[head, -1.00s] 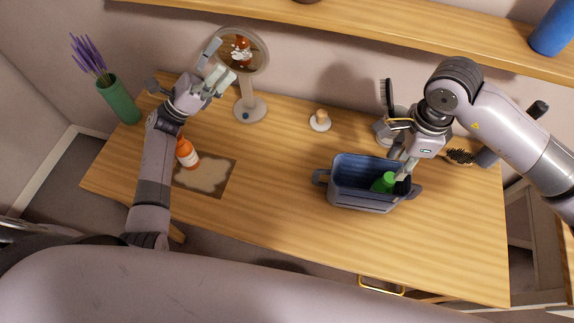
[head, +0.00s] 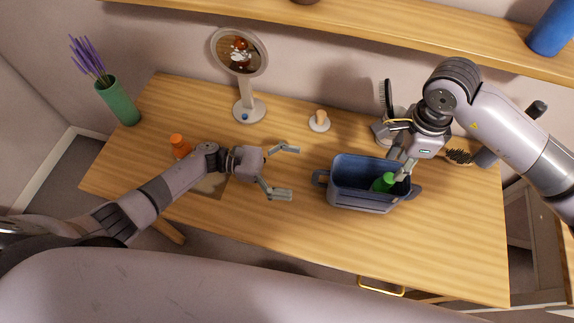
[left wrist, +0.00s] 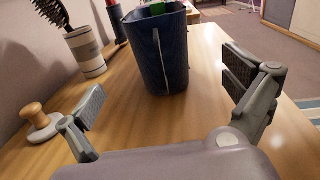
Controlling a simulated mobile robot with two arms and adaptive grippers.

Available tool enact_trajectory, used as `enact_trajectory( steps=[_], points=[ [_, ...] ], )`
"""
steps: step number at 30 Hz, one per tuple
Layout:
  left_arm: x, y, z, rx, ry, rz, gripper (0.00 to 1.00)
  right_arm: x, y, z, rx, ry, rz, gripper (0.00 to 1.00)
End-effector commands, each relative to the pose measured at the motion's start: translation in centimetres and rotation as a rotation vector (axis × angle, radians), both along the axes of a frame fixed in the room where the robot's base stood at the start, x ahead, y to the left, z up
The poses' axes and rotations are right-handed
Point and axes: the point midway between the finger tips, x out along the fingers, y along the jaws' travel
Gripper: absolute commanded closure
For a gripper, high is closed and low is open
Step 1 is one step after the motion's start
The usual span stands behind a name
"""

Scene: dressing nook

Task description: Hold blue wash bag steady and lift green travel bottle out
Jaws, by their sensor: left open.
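The blue wash bag (head: 360,208) stands open on the table, right of centre. It also shows ahead in the left wrist view (left wrist: 160,55). The green travel bottle (head: 382,183) sits inside it toward the right end, with its lower part hidden by the wall. My left gripper (head: 292,172) is open and empty, left of the bag and apart from it, with its fingers pointing at the bag's left end. My right gripper (head: 402,172) reaches down at the bag's right end beside the bottle. Its fingertips are partly hidden, and I cannot tell what they touch.
A wooden-knobbed item (head: 319,121), round mirror (head: 246,105) and brush holder (head: 385,134) stand toward the back. A hairbrush (head: 458,157) lies right. An orange bottle (head: 180,146) and green vase (head: 118,101) stand left. The table is clear in front of the bag.

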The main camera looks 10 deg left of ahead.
Motion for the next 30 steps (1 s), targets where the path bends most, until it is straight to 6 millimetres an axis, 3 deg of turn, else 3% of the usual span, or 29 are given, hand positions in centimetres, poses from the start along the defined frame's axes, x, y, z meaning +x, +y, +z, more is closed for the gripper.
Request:
enact_trajectory(
  steps=[9, 15, 21, 30],
  points=[
    [0.2, -6.2, 0.2, -0.005, 0.0, -0.002, 0.01, 0.0, 0.0, 0.0, 0.0, 0.0, 0.0, 0.67],
    [0.4, -9.1, 0.2, -0.004, 0.0, 0.0, 0.01, 0.0, 0.0, 0.0, 0.0, 0.0, 0.0, 0.67],
    [0.4, -10.4, 0.1, -0.003, 0.0, 0.0, 0.01, 0.0, 0.0, 0.0, 0.0, 0.0, 0.0, 0.67],
    [0.4, -10.5, 0.1, -0.003, 0.001, 0.001, 0.01, 0.0, 0.0, 0.0, 0.0, 0.0, 0.0, 0.67]
  ],
)
